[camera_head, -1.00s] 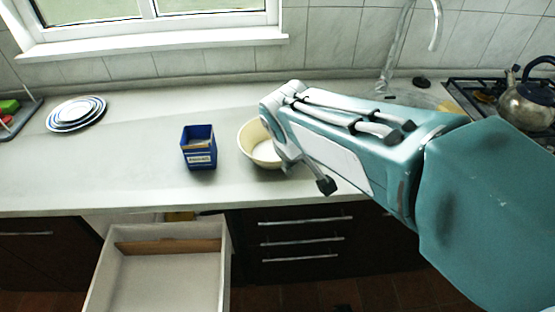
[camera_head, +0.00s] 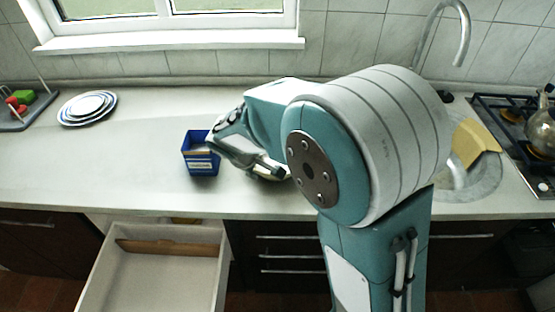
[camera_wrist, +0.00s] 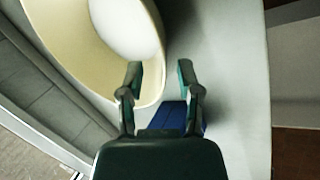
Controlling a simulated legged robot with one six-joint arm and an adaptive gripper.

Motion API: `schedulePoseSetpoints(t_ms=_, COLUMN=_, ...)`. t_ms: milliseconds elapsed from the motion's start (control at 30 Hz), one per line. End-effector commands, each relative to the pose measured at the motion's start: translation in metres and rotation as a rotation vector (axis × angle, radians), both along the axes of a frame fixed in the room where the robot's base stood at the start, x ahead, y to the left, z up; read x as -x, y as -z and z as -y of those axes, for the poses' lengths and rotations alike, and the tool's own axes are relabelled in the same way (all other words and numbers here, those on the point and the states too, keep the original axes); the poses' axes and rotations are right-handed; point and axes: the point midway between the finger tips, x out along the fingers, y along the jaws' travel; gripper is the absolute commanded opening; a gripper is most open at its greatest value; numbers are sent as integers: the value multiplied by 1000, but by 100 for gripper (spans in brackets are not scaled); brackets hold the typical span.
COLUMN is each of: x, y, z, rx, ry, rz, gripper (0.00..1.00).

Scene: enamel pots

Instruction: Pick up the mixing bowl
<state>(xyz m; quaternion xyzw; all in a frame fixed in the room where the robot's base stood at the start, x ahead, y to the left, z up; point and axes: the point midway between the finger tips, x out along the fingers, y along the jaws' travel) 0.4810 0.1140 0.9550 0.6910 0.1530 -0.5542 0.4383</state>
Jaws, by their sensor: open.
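The mixing bowl is cream outside and white inside. In the wrist view the bowl (camera_wrist: 75,40) fills the upper left, its rim near my gripper (camera_wrist: 160,75). My gripper is open, and its left finger overlaps the bowl's near rim in the picture while its right finger is over the counter. I cannot tell whether either finger touches the bowl. In the head view my gripper (camera_head: 243,165) is low over the counter beside a blue box, and my arm hides most of the bowl (camera_head: 270,174).
The blue box (camera_head: 201,165) stands just left of my gripper; part of it shows in the wrist view (camera_wrist: 172,117). Stacked plates (camera_head: 87,107) are at the left. A drawer (camera_head: 160,270) stands open below. A sink (camera_head: 480,180) and kettle (camera_head: 541,128) are at the right.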

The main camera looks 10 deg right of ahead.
Motion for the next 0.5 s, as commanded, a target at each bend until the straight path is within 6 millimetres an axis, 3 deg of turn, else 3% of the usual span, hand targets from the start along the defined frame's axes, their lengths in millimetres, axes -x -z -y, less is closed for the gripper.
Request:
schedulePoseSetpoints(t_ms=300, x=-12, y=40, z=17, rx=3, ry=0, rz=-3, gripper=45)
schedulePoseSetpoints(t_ms=500, x=-14, y=44, z=19, rx=0, ry=-1, rz=0, gripper=45)
